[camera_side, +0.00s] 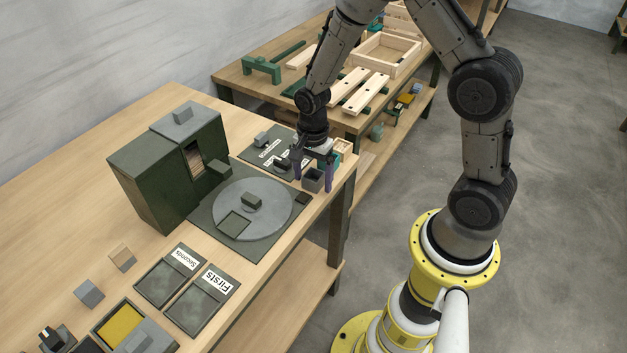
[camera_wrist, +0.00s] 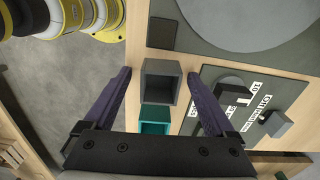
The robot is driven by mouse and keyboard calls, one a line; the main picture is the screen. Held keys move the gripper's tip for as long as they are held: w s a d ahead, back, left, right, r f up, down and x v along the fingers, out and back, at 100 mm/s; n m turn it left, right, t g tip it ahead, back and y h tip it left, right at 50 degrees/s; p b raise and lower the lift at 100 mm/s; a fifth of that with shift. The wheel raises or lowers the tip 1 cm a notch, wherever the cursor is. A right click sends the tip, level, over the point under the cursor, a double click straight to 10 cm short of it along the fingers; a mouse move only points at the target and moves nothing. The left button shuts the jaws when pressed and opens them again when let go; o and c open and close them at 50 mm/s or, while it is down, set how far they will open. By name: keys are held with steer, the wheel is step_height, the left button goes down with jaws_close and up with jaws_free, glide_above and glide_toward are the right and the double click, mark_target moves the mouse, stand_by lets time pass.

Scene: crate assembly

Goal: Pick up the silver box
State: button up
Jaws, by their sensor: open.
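The silver box, a small open-topped grey box (camera_wrist: 148,90), sits on the table near its edge in the wrist view. It also shows in the side view (camera_side: 313,185), at the table's right corner. My gripper (camera_side: 313,178) is over it, pointing down, with its purple fingers apart. In the wrist view the gripper (camera_wrist: 159,74) has one finger on each side of the box, with visible gaps. It is open and holds nothing. Whether the fingertips reach below the box's rim is hard to tell.
A teal open box (camera_wrist: 154,127) stands close to the grey box. A dark panel with labels and a knob (camera_wrist: 245,95) lies just right of the right finger. A round grey turntable (camera_side: 252,208) is nearby. The table edge is close on the other side.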

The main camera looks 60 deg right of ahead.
steer(key=c, duration=1.4)
